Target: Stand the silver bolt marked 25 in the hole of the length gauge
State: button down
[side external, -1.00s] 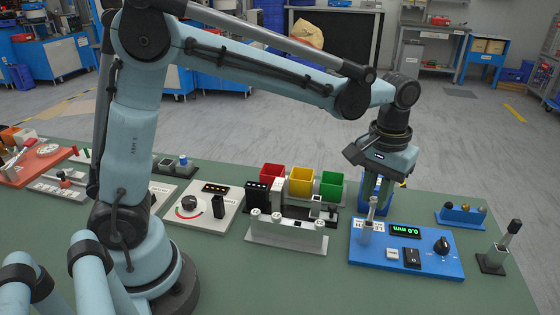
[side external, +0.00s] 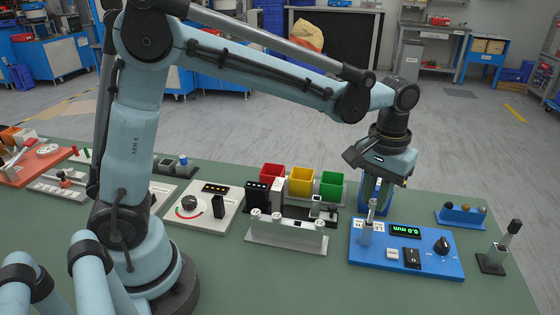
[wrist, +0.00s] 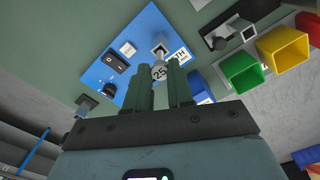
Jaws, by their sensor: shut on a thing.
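The silver bolt (wrist: 158,73) shows its round head, marked 25, between the green fingertips of my gripper (wrist: 159,78) in the wrist view. My gripper is shut on it. In the side view the bolt (side external: 372,207) is roughly upright above the grey post of the blue length gauge (side external: 430,264), with my gripper (side external: 374,203) around its upper part. The gauge's square post (wrist: 159,40) also shows just beyond the bolt in the wrist view. Whether the bolt's lower end is inside the hole cannot be told. The gauge display (side external: 405,230) reads 0.0 mm.
A grey rack (side external: 287,236) with several bolts stands left of the gauge. Red, yellow (side external: 301,181) and green bins (side external: 333,184) stand behind it. A blue holder (side external: 461,215) and a small dark stand (side external: 492,262) are to the right. The front bench is clear.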

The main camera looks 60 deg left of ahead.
aim_at(373, 201)
jog(key=shift+f, duration=1.5)
jog(key=c, duration=0.5)
grip_release()
jog(key=shift+r, duration=0.1)
jog(key=shift+r, duration=3.95)
